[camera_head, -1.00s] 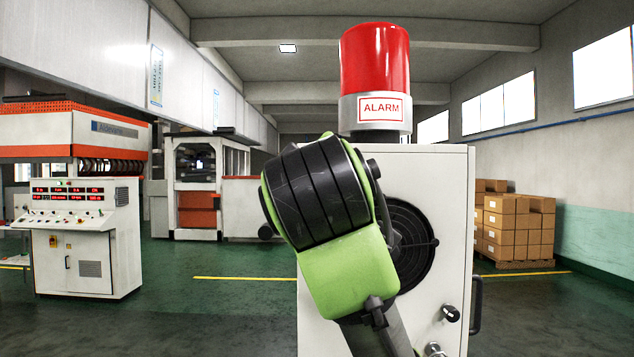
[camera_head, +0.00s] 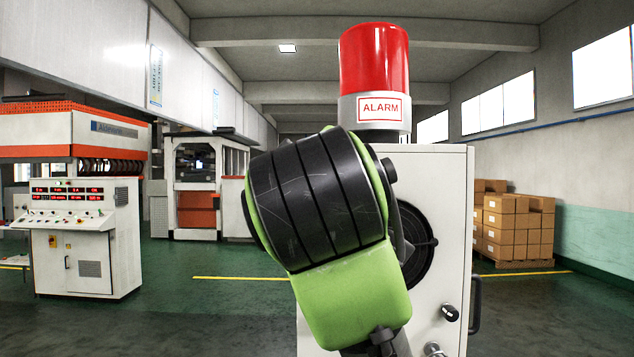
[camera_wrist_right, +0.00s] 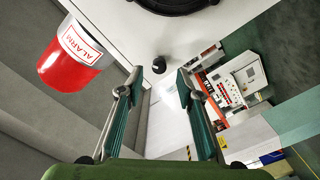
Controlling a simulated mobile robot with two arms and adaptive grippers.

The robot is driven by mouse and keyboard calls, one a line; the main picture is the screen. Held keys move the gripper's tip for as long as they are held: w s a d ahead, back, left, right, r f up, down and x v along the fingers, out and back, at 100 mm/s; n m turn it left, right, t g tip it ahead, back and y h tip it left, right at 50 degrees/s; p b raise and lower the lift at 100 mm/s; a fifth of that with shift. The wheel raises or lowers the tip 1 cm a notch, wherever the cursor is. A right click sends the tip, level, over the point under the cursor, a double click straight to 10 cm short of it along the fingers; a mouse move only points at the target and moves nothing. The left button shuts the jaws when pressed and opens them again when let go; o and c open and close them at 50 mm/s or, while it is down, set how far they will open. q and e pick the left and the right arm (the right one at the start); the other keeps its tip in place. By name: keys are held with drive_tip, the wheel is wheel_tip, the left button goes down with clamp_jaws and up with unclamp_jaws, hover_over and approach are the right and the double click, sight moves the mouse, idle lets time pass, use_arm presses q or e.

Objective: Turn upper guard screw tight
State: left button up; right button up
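In the right wrist view, a small black screw knob (camera_wrist_right: 158,65) stands out from the white cabinet's front panel, near the panel's edge. I take it to be the upper guard screw. My right gripper (camera_wrist_right: 158,78) is open, with one teal finger on each side of the knob's line. The fingers look apart from the knob; the exact depth gap is hard to tell. In the head view my green and black arm covers this part of the white cabinet (camera_head: 462,220), hiding the knob and gripper. Another black knob (camera_head: 450,313) shows low on the panel. My left gripper is out of view.
A red alarm lamp (camera_head: 375,75) stands on top of the cabinet, left of the fingers in the wrist view (camera_wrist_right: 72,62). A round black fan grille (camera_head: 420,245) is partly behind my arm. A side handle (camera_head: 476,305) projects at right. Stacked boxes (camera_head: 515,225) stand farther back.

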drive_tip(key=s, duration=0.2)
drive_tip(key=shift+s, duration=0.4)
drive_tip(key=shift+f, duration=0.1)
